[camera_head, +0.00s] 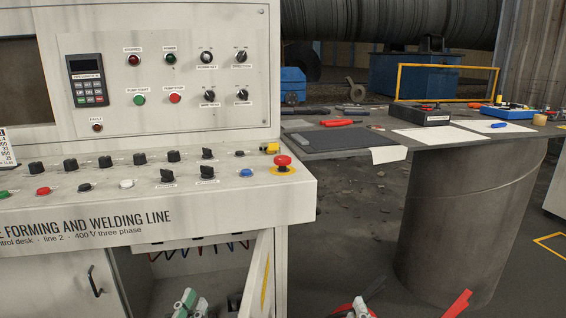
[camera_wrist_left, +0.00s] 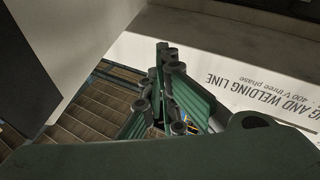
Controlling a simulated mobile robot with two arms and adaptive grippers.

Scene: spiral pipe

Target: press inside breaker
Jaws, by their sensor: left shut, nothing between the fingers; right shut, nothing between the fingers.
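The grey control desk (camera_head: 230,210) has an open cabinet beneath its front, with its door (camera_head: 262,275) swung out. Red and blue wires (camera_head: 205,248) hang under the cabinet's top edge. A dark object (camera_head: 235,301) sits low inside; I cannot tell whether it is the breaker. My left gripper (camera_head: 187,299) is at the bottom of the head view, in front of the opening. In the left wrist view its green-padded fingers (camera_wrist_left: 163,75) are shut and empty, below the desk's lettered front. My right gripper (camera_head: 360,308) is partly visible at the bottom edge, right of the door, shut and empty.
The desk top carries several knobs and buttons and a red emergency stop (camera_head: 283,163). The open door's edge stands between my grippers. A round-based work table (camera_head: 470,200) with tools stands at right.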

